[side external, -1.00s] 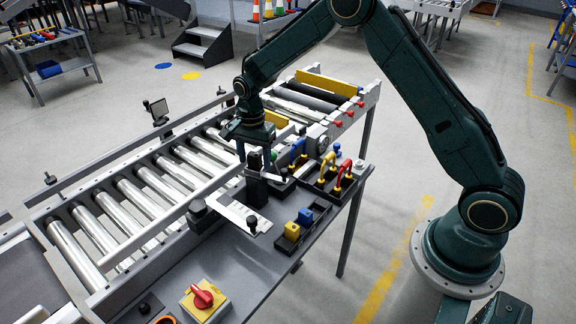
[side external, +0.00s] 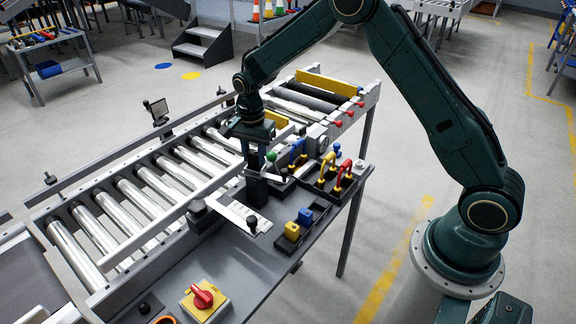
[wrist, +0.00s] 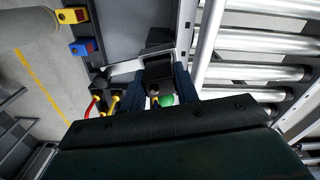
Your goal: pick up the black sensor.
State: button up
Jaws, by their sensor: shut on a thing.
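The black sensor (side external: 256,191) is an upright dark block on the grey bench, beside the roller conveyor. My gripper (side external: 256,168) points down over it in the side view, with its fingers around the upper part. In the wrist view the sensor (wrist: 158,67) shows between the two dark blue fingers of my gripper (wrist: 160,80), which is shut on it. I cannot see a gap between the sensor's base and the bench. The inner faces of the fingers are hidden.
A green knob (side external: 271,156) stands close behind the gripper. A black tray with red and yellow handles (side external: 343,176) is to the right. Yellow and blue blocks (side external: 292,231) sit in a holder in front. A white bracket (side external: 238,214) lies front left; conveyor rollers (side external: 150,182) run behind.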

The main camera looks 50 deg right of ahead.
notch_tip(320, 180, up, 19)
jog(key=shift+r, duration=0.15)
dwell(0.5)
dwell(1.0)
notch_tip(320, 180, up, 5)
send_over(254, 152)
jog(key=s+d+m, duration=0.2)
jog(key=s+d, duration=0.2)
jog(key=s, duration=0.4)
jog(key=s+d+m, duration=0.1)
jog(key=s+d, duration=0.2)
jog(key=s, duration=0.5)
notch_tip(254, 152, down, 28)
dwell(0.4)
jog(key=shift+s, duration=0.1)
jog(key=shift+f, duration=2.3)
